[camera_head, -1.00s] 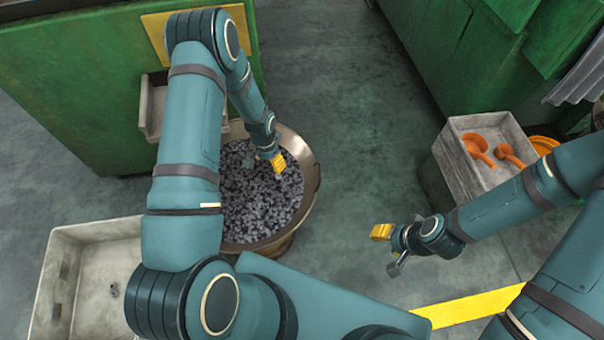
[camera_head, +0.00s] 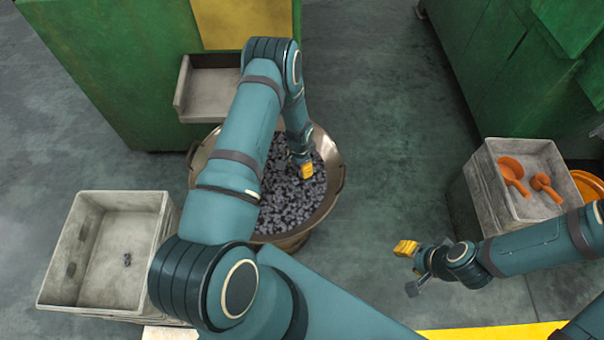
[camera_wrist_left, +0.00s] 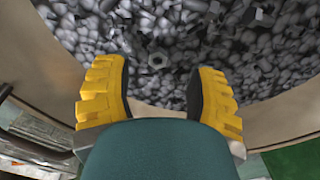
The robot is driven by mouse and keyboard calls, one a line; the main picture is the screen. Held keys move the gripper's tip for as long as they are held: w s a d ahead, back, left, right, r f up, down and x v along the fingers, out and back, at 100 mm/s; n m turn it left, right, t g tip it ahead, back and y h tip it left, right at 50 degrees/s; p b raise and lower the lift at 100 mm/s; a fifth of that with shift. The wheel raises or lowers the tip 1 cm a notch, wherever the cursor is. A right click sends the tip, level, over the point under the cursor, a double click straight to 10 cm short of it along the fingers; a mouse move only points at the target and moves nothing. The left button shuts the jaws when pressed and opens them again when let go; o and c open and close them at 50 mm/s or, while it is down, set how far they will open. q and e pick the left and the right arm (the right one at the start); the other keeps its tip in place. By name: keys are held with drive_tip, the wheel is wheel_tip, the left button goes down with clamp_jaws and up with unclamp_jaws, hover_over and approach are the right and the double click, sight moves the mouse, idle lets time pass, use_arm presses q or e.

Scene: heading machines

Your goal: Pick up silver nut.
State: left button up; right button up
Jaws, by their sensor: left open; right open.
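Many grey metal pieces fill a round metal bowl (camera_head: 336,170). In the left wrist view, a silver nut (camera_wrist_left: 157,60) with a visible hole lies on the pile (camera_wrist_left: 200,28), ahead of the gap between my left fingers. My left gripper (camera_wrist_left: 157,95) is open and empty, its yellow-backed fingers spread above the pile. In the head view my left gripper (camera_head: 303,171) is over the bowl's right half. My right gripper (camera_head: 408,268) is open and empty over the floor, right of the bowl.
A green machine (camera_head: 120,80) with a chute (camera_head: 205,100) is behind the bowl. At the right, a grey box (camera_head: 480,175) holds orange scoops (camera_head: 512,172). Floor between is clear.

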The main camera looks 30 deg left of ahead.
use_arm(q)
drive_tip(key=f, duration=0.2)
drive_tip(key=f+b, duration=0.1)
drive_tip(key=f, duration=0.1)
drive_tip(key=shift+w+d+f, duration=0.1)
drive_tip(key=shift+w+f, duration=0.1)
drive_tip(key=shift+f, duration=0.15)
clamp_jaws()
